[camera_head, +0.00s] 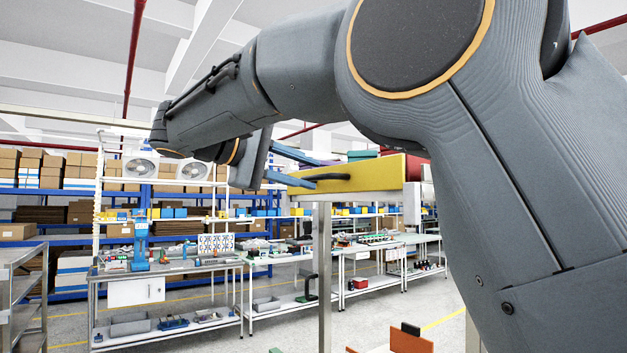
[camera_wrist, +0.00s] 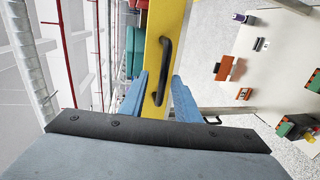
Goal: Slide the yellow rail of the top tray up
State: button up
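The yellow rail (camera_head: 385,172) of the top tray carries a black bar handle (camera_head: 332,177) on its face. In the wrist view the yellow rail (camera_wrist: 167,25) runs up the middle, with the curved black handle (camera_wrist: 164,62) on it. My gripper (camera_head: 320,173) has two blue fingers near the left end of the rail, close to the handle. In the wrist view my gripper (camera_wrist: 161,80) is open, with one finger on each side of the rail and handle. I cannot tell whether either finger touches the handle. The tray behind the rail is mostly hidden.
A grey post (camera_head: 324,275) stands below the rail. Behind are workbenches (camera_head: 170,268) with tools and blue shelving with boxes (camera_head: 80,180). In the wrist view, a white table (camera_wrist: 280,65) with orange, green and dark parts lies at right.

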jog(key=b+v, duration=0.1)
jog(key=v, duration=0.3)
jog(key=shift+s+a+r, duration=0.15)
jog(key=shift+s+a, duration=0.05)
jog(key=shift+a, duration=0.15)
dwell(0.7)
